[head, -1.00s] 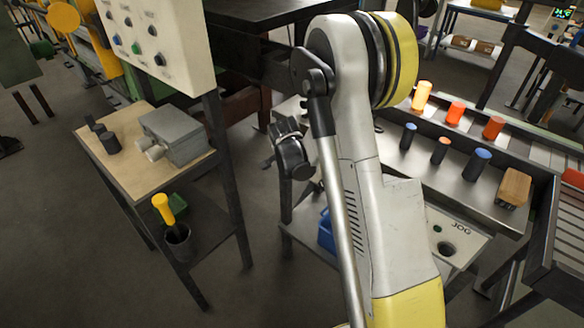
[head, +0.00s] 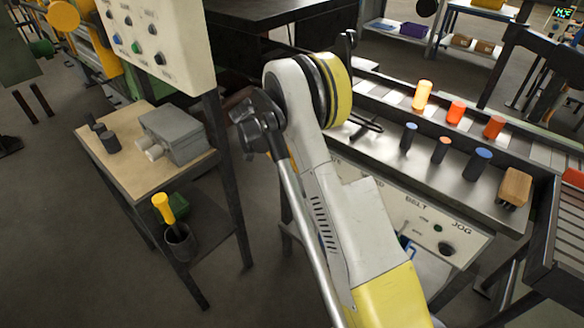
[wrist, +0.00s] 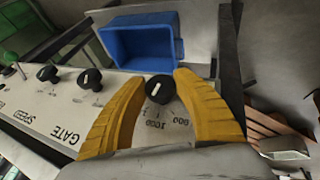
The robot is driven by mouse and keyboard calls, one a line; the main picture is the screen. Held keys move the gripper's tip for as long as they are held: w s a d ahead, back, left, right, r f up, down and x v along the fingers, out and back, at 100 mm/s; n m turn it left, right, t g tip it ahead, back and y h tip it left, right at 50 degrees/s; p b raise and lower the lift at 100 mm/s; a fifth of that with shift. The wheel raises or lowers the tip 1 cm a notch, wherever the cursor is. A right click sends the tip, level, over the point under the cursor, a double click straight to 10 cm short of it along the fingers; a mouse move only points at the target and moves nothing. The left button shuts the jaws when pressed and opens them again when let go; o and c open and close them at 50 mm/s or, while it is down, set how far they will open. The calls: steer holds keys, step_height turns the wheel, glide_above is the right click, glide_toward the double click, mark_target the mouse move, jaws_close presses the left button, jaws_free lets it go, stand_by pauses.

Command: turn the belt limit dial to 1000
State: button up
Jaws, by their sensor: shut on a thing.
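The dial (wrist: 160,90) is a round black knob with a short white mark, on a pale panel in the wrist view. The scale beside it appears upside down, with 1000 and what looks like 800 legible. I cannot tell exactly which number the mark points to. My gripper (wrist: 160,86) has a ribbed yellow finger on each side of the knob and is shut on it. In the head view the pale control panel (head: 465,238) shows BELT and JOG labels; my arm hides the dial and my gripper there.
Other black knobs (wrist: 90,79) sit by the GATE and SPEED labels. A blue bin (wrist: 140,45) lies just beyond the panel. A side table (head: 130,160) stands left.

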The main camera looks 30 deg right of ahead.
steer(key=shift+g, duration=0.5)
steer(key=shift+h, duration=0.3)
steer(key=o, duration=1.2)
steer(key=shift+c, duration=0.2)
steer(key=v, duration=0.7)
steer(key=shift+r, duration=0.2)
steer(key=shift+w, duration=0.15)
